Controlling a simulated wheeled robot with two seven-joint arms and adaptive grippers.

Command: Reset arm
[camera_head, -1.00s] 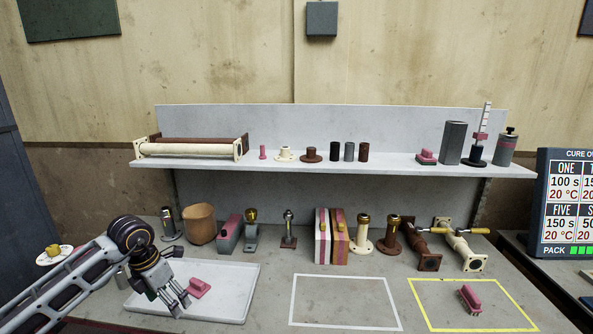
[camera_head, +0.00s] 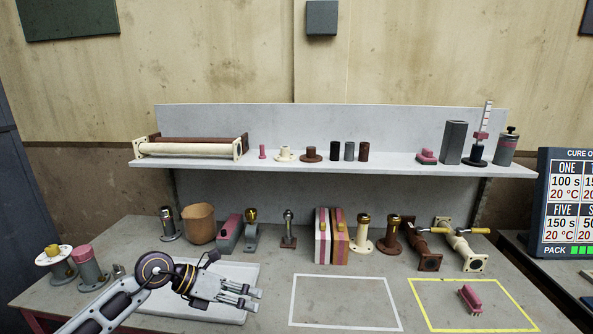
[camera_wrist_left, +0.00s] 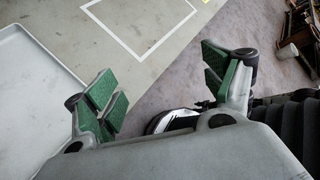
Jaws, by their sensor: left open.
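My left gripper (camera_head: 254,298) is open and empty, its fingers pointing right over the right side of the white tray (camera_head: 240,268). In the left wrist view the green-padded fingers (camera_wrist_left: 165,90) stand wide apart with nothing between them. The tray (camera_wrist_left: 30,95) is at the left there, and part of the white outlined rectangle (camera_wrist_left: 150,52) lies beyond the fingers. The pink piece seen earlier in the tray is not visible; my arm covers that part. My right gripper is not in view.
Behind the tray stand a brown jug (camera_head: 201,224), a pink-and-grey block (camera_head: 229,232) and several metal-topped fittings. A pink-topped grey canister (camera_head: 90,268) stands left. The white rectangle (camera_head: 345,302) is empty; the yellow one (camera_head: 425,313) holds a pink brush-like piece (camera_head: 469,299).

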